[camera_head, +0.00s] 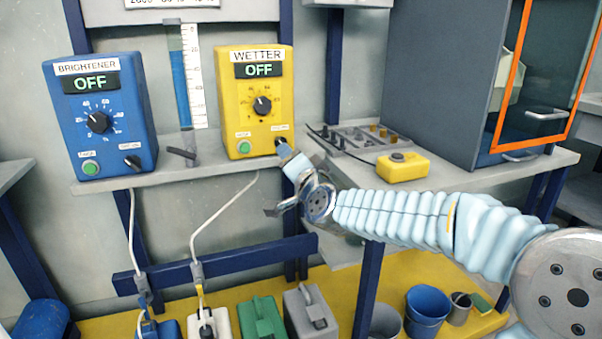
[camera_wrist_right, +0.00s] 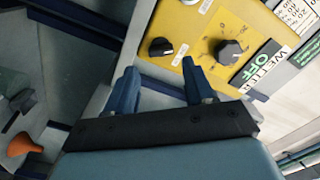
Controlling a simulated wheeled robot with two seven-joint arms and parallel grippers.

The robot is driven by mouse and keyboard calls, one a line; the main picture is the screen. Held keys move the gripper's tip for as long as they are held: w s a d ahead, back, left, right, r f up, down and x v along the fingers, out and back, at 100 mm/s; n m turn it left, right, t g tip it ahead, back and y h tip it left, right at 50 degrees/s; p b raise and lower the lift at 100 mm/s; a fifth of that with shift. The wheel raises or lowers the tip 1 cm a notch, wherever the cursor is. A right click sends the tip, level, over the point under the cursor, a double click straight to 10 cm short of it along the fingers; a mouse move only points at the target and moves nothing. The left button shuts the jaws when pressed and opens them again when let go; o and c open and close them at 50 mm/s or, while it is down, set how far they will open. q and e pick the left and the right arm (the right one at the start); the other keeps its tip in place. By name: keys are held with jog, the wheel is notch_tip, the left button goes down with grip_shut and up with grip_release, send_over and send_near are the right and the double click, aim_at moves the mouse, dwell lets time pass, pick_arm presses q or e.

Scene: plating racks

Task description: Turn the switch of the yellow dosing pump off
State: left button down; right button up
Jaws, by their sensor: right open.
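The yellow dosing pump (camera_head: 256,110) stands on the grey shelf. Its label reads WETTER and its display reads OFF. It has a large dark dial (camera_head: 262,105), a green button (camera_head: 243,147) at its lower left and a small black switch knob at its lower right. That knob (camera_wrist_right: 160,47) shows clearly in the right wrist view, with the pump's yellow face (camera_wrist_right: 197,38) around it. My right gripper (camera_wrist_right: 157,82) is open and empty, its blue fingertips just short of the pump face, near the knob. In the head view the right gripper (camera_head: 284,150) partly covers the knob. My left gripper is not in view.
A blue pump (camera_head: 105,110) labelled BRIGHTENER, also reading OFF, stands to the left on the shelf (camera_head: 205,170). A clear measuring tube (camera_head: 183,80) stands between the pumps. A yellow box (camera_head: 402,167) and a grey rack (camera_head: 358,138) sit to the right. Several containers stand below.

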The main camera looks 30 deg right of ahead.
jog(key=v, duration=0.6)
jog(key=shift+s, duration=0.3)
jog(key=shift+a, duration=0.1)
jog(key=w+a+f+n+g+y+p, duration=0.1)
jog(key=a+f+n+g+y, duration=0.2)
jog(key=f, duration=0.8)
jog(key=w+a+f+n+g, duration=0.15)
jog(key=a+f, duration=0.35)
jog(key=f, duration=0.6)
jog(key=w+a+f+n+g+y+p, duration=0.15)
jog(key=a+f+g, duration=0.25)
jog(key=f, duration=0.7)
jog(key=s+a+f+n+g+y, duration=0.2)
jog(key=s+a+f+n+g, duration=0.1)
jog(key=s+f, duration=0.7)
jog(key=s+a+f+n+g+y, duration=0.1)
jog(key=s+a+f+g, duration=0.4)
jog(key=s+f, duration=0.6)
jog(key=a+n, duration=0.1)
jog(key=a, duration=0.1)
jog(key=shift+a+f+n+y, duration=0.3)
jog(key=shift+n+y, duration=0.05)
jog(key=shift+n, duration=0.05)
